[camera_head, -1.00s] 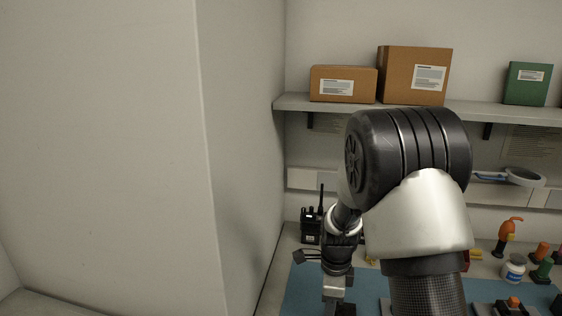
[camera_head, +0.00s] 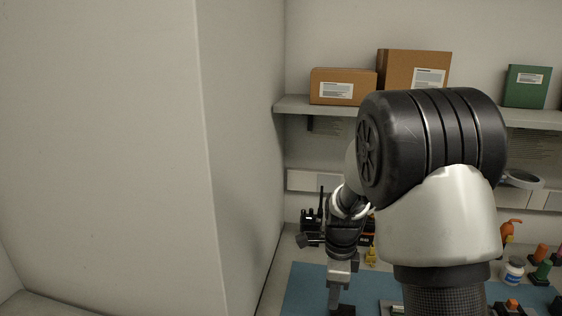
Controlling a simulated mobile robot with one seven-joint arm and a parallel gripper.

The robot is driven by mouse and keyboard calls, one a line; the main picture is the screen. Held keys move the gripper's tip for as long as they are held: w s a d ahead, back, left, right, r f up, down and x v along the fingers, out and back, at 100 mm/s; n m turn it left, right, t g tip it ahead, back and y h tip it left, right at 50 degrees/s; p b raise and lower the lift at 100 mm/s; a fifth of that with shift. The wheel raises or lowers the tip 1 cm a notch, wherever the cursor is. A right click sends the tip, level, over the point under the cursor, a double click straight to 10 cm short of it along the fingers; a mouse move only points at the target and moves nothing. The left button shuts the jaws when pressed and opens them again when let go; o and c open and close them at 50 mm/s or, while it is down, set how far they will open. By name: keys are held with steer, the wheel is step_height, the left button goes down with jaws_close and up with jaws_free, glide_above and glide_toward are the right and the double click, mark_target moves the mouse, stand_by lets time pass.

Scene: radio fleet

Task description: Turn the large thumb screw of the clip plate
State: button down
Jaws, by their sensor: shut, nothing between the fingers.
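My gripper (camera_head: 335,300) hangs over the blue mat near the bottom edge of the head view, pointing down. It is shut and looks empty. A small dark object (camera_head: 346,311) shows beside the fingertips, cut by the frame edge. I cannot tell whether it is the clip plate or part of it. The large thumb screw cannot be made out. My own arm covers much of the bench on the right.
The blue mat (camera_head: 300,293) lies on the bench. A black radio (camera_head: 310,224) stands behind my gripper, near the left wall. A white bottle (camera_head: 514,270) and several orange and green items stand at right. A shelf (camera_head: 296,104) with boxes runs above.

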steer(key=shift+f+b, duration=2.25)
steer(key=shift+f, duration=1.2)
steer(key=shift+s+d, duration=0.1)
steer(key=shift+d, duration=0.6)
steer(key=shift+p, duration=1.15)
steer(key=shift+a, duration=0.2)
steer(key=shift+w+a, duration=0.2)
steer(key=shift+a, duration=0.05)
step_height(320, 180, up, 6)
steer(key=p, duration=0.5)
steer(key=shift+p, duration=0.3)
